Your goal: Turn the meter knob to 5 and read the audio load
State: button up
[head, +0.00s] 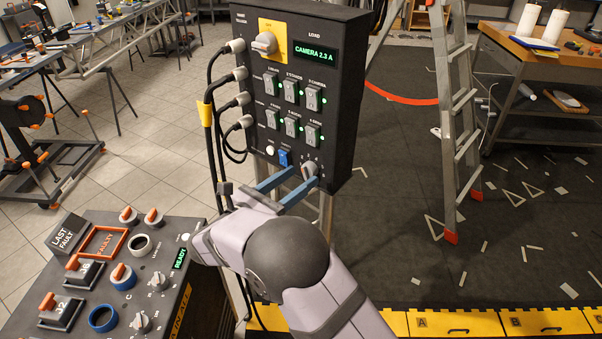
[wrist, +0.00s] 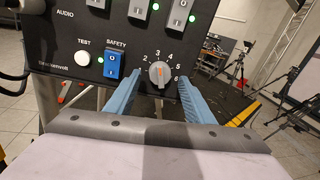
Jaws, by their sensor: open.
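The meter knob (wrist: 160,73) is a small grey dial at the lower right of the black panel (wrist: 75,33). Its orange pointer line points roughly upward in the wrist view, toward the 3 and 4 marks; the exact mark is hard to tell. The numbers 2 to 6 show around it. In the head view the knob (head: 309,170) sits by my fingertips. My gripper (head: 297,178) is open, with one blue finger on each side of the knob; contact is not visible. The load display (head: 316,53) reads "CAMERA 2.3 A".
A blue safety switch (wrist: 115,64) and a white test button (wrist: 83,58) are left of the knob. Several toggle switches with green lights are above. Cables (head: 222,115) hang along the panel's left side. A control console (head: 120,270) stands at lower left, a ladder (head: 455,110) at right.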

jog(key=shift+x, duration=1)
jog(key=c, duration=1)
jog(key=shift+c, duration=0.2)
jog(key=shift+f+m+b, duration=0.1)
jog(key=shift+m+b, duration=0.3)
jog(key=m+y+b, duration=0.1)
jog(key=m+b, duration=1.3)
jog(key=b, duration=0.5)
jog(key=shift+r+m, duration=0.25)
jog(key=shift+m, duration=0.05)
